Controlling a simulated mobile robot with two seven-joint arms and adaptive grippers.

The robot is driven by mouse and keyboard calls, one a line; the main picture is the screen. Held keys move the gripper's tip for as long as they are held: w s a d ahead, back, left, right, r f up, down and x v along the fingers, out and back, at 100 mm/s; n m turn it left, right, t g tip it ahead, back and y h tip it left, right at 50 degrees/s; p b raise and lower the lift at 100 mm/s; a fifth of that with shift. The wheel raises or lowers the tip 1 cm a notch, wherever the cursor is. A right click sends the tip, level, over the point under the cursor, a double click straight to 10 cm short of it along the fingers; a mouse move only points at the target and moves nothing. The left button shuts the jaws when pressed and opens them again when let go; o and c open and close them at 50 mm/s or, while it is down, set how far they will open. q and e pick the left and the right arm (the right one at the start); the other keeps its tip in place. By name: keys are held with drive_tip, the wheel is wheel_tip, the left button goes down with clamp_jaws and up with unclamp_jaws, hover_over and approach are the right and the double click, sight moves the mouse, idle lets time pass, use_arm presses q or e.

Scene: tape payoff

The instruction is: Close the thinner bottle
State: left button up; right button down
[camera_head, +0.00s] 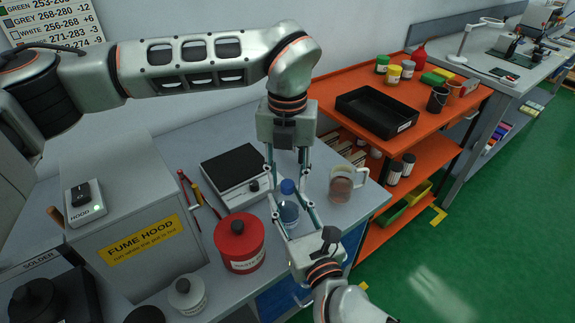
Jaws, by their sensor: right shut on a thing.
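A clear bottle (288,214) with a blue cap (288,187) stands upright on the grey bench; I take it for the thinner bottle, though no label is readable. The cap sits at the bottle's top; I cannot tell whether it is screwed down. My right gripper (292,222) comes from the front and is shut on the bottle's body, one finger on each side. My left gripper (288,184) points down from above, its fingers apart on either side of the cap. It looks open, with the fingertips near cap height.
A red can (239,243) stands left of the bottle, a glass mug of brown liquid (345,185) to the right. A hotplate (237,175) lies behind. The fume hood box (130,215) is at left. An orange shelf cart (440,125) stands at right.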

use_arm(q)
drive_tip(key=shift+f, duration=0.2)
clamp_jaws()
drive_tip(key=m, duration=0.5)
drive_tip(key=shift+o, duration=0.7)
unclamp_jaws()
wheel_tip(320, 180, up, 12)
